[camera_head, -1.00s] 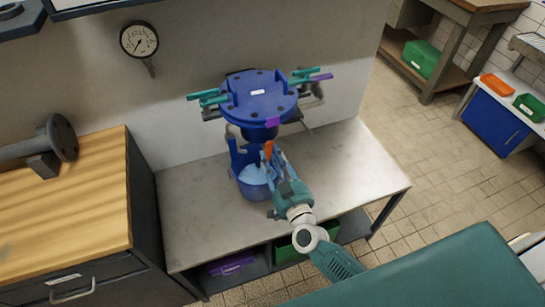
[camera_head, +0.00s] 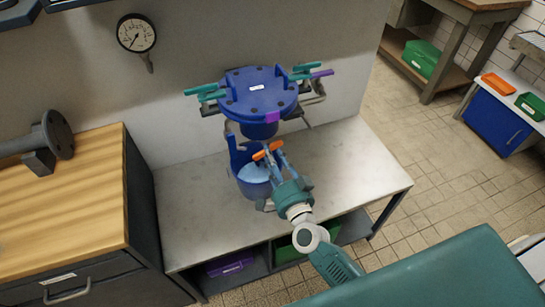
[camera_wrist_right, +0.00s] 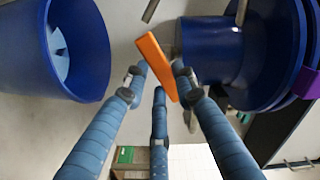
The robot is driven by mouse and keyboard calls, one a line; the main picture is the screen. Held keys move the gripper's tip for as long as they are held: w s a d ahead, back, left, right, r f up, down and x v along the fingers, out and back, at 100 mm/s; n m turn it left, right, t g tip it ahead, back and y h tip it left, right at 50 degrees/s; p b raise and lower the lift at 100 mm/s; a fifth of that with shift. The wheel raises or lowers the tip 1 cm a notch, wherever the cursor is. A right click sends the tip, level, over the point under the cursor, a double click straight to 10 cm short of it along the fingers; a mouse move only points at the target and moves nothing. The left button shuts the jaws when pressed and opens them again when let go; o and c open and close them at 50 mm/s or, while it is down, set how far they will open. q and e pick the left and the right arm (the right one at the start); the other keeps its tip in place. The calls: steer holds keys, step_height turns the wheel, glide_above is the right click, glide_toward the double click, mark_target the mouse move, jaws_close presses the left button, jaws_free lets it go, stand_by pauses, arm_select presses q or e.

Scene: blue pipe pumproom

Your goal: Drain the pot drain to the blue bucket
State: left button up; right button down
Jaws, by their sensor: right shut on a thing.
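The blue pot (camera_head: 258,95), with a bolted round lid, is mounted above the metal bench. Its blue body also shows at the right of the right wrist view (camera_wrist_right: 212,45). An orange drain handle (camera_head: 260,155) sits below the pot and shows as a slanted bar in the right wrist view (camera_wrist_right: 155,65). My right gripper (camera_head: 270,152) is shut on this handle, its blue fingers around it. The blue bucket (camera_head: 254,185) stands on the bench under the pot, partly behind my gripper. It also shows at the left of the right wrist view (camera_wrist_right: 82,30). My left gripper is out of view.
The metal bench (camera_head: 335,180) is clear to the right of my arm. Teal handles (camera_head: 205,91) stick out beside the pot lid. A wooden-topped cabinet (camera_head: 75,200) stands at the left. A gauge (camera_head: 136,33) hangs on the wall.

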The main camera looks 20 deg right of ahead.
steer(key=m+b, duration=0.1)
steer(key=m, duration=0.4)
steer(key=shift+a+f, duration=0.1)
steer(key=shift+f, duration=0.05)
steer(key=c, duration=2.5)
jaws_free()
steer(key=shift+m+b, duration=0.3)
steer(key=shift+m, duration=0.1)
steer(key=shift+c, duration=0.2)
steer(key=o, duration=1.2)
steer(key=shift+c, duration=0.2)
steer(key=s, duration=1.2)
steer(key=shift+d, duration=0.2)
